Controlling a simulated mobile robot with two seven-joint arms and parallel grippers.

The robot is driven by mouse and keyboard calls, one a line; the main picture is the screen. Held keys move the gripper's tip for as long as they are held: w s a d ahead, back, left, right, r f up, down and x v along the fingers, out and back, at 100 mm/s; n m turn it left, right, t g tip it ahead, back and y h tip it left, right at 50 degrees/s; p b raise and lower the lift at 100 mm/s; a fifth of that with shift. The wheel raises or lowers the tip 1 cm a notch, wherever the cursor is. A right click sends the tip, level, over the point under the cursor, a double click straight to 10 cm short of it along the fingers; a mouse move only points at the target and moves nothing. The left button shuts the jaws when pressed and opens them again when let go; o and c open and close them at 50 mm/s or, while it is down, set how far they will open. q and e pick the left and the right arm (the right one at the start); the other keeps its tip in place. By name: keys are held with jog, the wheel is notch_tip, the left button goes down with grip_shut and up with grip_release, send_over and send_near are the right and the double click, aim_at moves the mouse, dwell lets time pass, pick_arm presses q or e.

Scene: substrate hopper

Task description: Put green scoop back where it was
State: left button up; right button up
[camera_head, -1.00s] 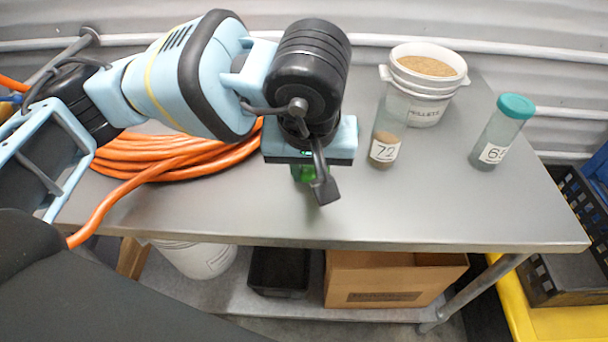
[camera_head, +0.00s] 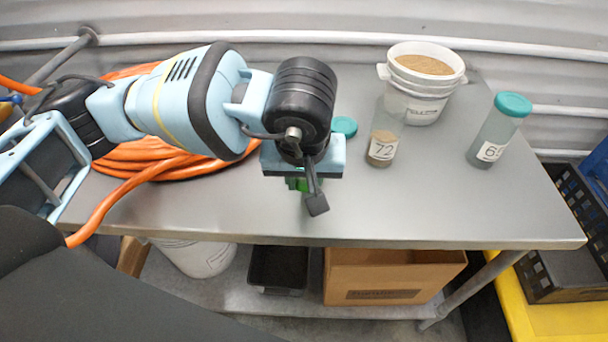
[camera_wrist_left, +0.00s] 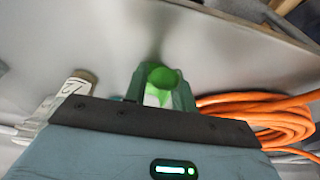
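The green scoop (camera_head: 298,184) shows only as a small green patch under my left gripper (camera_head: 302,188), mostly hidden by the wrist. The left wrist view shows the green scoop (camera_wrist_left: 161,82) between the teal fingers of my left gripper (camera_wrist_left: 162,98), which look shut on it. The gripper is over the front middle of the metal table (camera_head: 400,220), left of the jar labelled 72 (camera_head: 383,150). I cannot tell whether the scoop touches the table. My right gripper is not in view.
A white pellet bucket (camera_head: 422,107) stands behind jar 72. A teal-lidded jar (camera_head: 495,130) stands at the right. A loose teal lid (camera_head: 345,127) lies behind my gripper. Coiled orange cable (camera_head: 160,160) covers the table's left. The front right of the table is clear.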

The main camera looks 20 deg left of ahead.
pick_arm(q)
jog(key=o, duration=0.3)
jog(key=shift+r, duration=0.15)
jog(key=v, duration=1.2)
